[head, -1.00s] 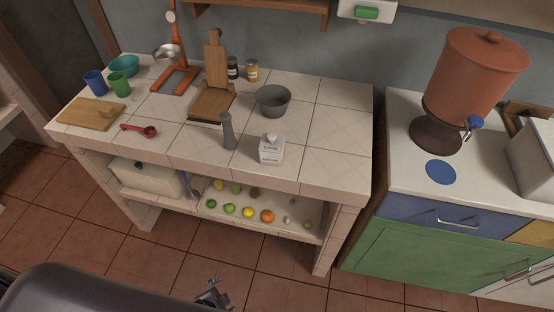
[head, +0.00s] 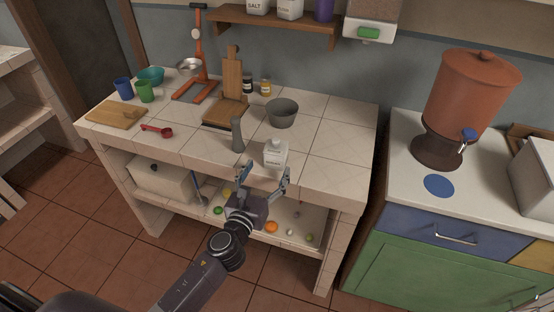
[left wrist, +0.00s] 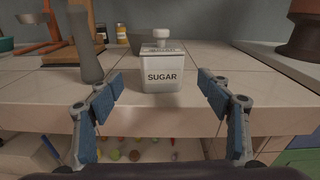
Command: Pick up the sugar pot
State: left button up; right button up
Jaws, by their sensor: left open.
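The sugar pot (head: 275,154) is a white square jar with a knobbed lid. It stands upright near the front edge of the tiled counter. In the left wrist view the pot (left wrist: 162,72) shows its SUGAR label, centred between and beyond my fingers. My left gripper (head: 264,174) is open and empty, just in front of the counter edge, its fingers pointing at the pot. In the left wrist view the blue-padded fingers of the gripper (left wrist: 160,88) are spread wide, apart from the pot. My right gripper is not in view.
A grey pestle-like object (head: 238,136) stands close left of the pot. A grey bowl (head: 282,114) is behind it. A red scoop (head: 158,131) and a cutting board (head: 116,115) lie farther left. The counter right of the pot (head: 335,145) is clear.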

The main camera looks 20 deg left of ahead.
aim_at(276, 152)
pick_arm(q)
jog(key=shift+w+d+r+m, duration=0.1)
jog(key=shift+d+r+m, duration=0.15)
jog(key=shift+m, duration=0.15)
jog(key=shift+w+r, duration=0.1)
jog(key=shift+w, duration=0.2)
jog(key=shift+w+a+f, duration=0.1)
jog(key=shift+w+f, duration=0.1)
jog(key=shift+w, duration=0.95)
jog(key=shift+w+d+f, duration=0.1)
jog(key=shift+w+f, duration=0.05)
jog(key=shift+w, duration=1.05)
jog(key=shift+w+a+f, duration=0.1)
jog(key=shift+w+f, duration=0.1)
jog(key=shift+w, duration=0.95)
jog(key=c, duration=1.5)
jog(key=shift+r, duration=0.1)
jog(key=shift+c, duration=0.5)
jog(key=shift+r, duration=0.1)
